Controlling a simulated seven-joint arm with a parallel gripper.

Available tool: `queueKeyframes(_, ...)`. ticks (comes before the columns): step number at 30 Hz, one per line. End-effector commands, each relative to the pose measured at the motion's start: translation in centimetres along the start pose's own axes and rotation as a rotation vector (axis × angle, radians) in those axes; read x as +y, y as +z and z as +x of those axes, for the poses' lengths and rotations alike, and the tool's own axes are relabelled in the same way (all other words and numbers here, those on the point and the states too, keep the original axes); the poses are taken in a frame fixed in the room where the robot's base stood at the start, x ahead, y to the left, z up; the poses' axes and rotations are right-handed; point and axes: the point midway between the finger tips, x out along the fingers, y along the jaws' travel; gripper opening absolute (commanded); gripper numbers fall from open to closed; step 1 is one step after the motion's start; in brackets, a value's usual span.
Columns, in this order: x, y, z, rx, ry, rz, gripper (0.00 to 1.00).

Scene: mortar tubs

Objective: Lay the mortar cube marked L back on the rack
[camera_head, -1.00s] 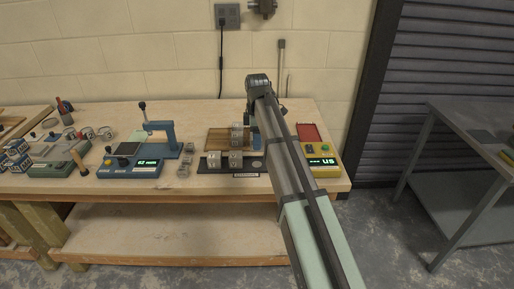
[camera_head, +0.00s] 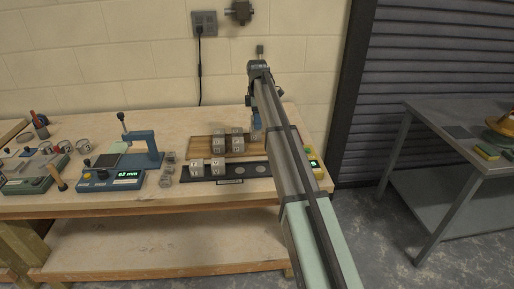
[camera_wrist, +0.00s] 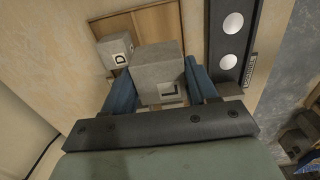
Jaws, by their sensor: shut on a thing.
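In the wrist view my gripper (camera_wrist: 158,78) has its blue fingers on both sides of a grey mortar cube (camera_wrist: 160,60) and is shut on it. In the head view the rack (camera_head: 200,146) carries several grey cubes (camera_head: 219,146) left of my gripper (camera_head: 255,122). I cannot tell whether the held cube touches the rack.
A blue gauge (camera_head: 125,178) stands left. A yellow device (camera_head: 318,172) is partly behind my arm. Small metal pieces (camera_head: 168,170) lie between gauge and strip.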

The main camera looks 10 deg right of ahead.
Motion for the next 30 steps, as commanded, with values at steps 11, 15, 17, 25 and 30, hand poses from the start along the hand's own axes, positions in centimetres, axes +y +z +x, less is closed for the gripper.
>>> queueKeyframes(11, -0.2, 0.0, 5.1, 0.000, 0.000, -0.011, 0.17)
queueKeyframes(15, -0.1, 0.0, 6.2, 0.000, 0.000, -0.011, 0.17)
queueKeyframes(17, -0.1, 0.0, 6.6, 0.000, 0.001, -0.011, 0.17)
queueKeyframes(25, -0.1, 0.0, 9.6, 0.000, 0.000, -0.011, 0.17)
queueKeyframes(30, -0.1, 0.0, 9.8, 0.000, 0.002, -0.011, 0.17)
